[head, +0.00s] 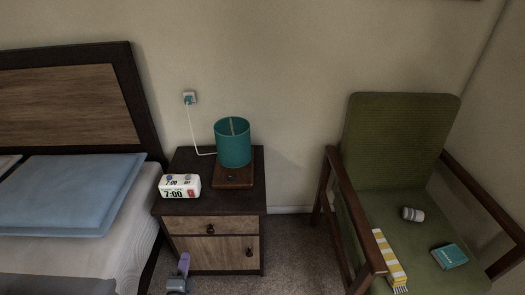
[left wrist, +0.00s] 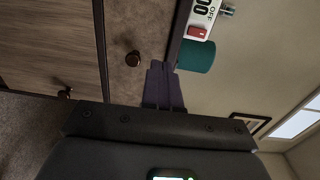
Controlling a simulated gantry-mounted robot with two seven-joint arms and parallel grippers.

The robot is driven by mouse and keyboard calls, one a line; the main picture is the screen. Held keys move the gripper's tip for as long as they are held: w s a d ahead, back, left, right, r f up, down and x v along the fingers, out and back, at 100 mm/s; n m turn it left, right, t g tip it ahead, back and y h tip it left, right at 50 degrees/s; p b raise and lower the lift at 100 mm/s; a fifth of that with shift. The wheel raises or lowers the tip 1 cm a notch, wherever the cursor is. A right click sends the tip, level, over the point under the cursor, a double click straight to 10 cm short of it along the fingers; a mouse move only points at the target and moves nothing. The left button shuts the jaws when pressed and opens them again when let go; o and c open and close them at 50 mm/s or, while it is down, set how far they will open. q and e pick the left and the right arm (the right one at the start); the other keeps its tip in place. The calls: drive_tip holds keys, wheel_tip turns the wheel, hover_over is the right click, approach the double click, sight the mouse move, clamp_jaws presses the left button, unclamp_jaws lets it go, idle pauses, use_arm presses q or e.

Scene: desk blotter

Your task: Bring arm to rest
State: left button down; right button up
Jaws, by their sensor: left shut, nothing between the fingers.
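My left gripper (head: 184,260) shows at the bottom of the head view, in front of the nightstand's lower left side. Its purple-grey fingers point up and are shut with nothing between them. In the left wrist view the two fingers (left wrist: 158,68) lie together, with the nightstand front (left wrist: 60,45) beyond them. I cannot tell the exact gap to the nightstand, and I see no contact. My right gripper is in neither view.
The nightstand (head: 225,205) carries a white clock (head: 180,186) and a teal lamp (head: 233,143), its cord running to a wall outlet (head: 190,97). A bed (head: 120,220) stands left. A green armchair (head: 400,140) at right holds a can (head: 412,214), a teal book (head: 449,256) and a striped cloth (head: 388,258).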

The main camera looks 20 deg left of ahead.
use_arm(q)
drive_tip(key=s+d+r+n+g+h+p, duration=0.3)
drive_tip(key=d+r+p, duration=0.3)
drive_tip(key=d+r, duration=0.15)
drive_tip(key=s+d+r+n+g+h+p, duration=0.2)
drive_tip(key=s+d+r+h+p, duration=0.1)
drive_tip(key=d+r+p, duration=0.4)
drive_tip(key=s+d+r+n+g+h, duration=0.1)
drive_tip(key=s+d+r+n+g, duration=0.1)
drive_tip(key=s+d+n+g, duration=0.3)
drive_tip(key=s+r+n+g+h, duration=0.1)
drive_tip(key=s+r+g, duration=0.15)
drive_tip(key=s, duration=0.45)
wheel_tip(320, 180, up, 37)
drive_tip(key=p, duration=3.7)
drive_tip(key=shift+w, duration=0.25)
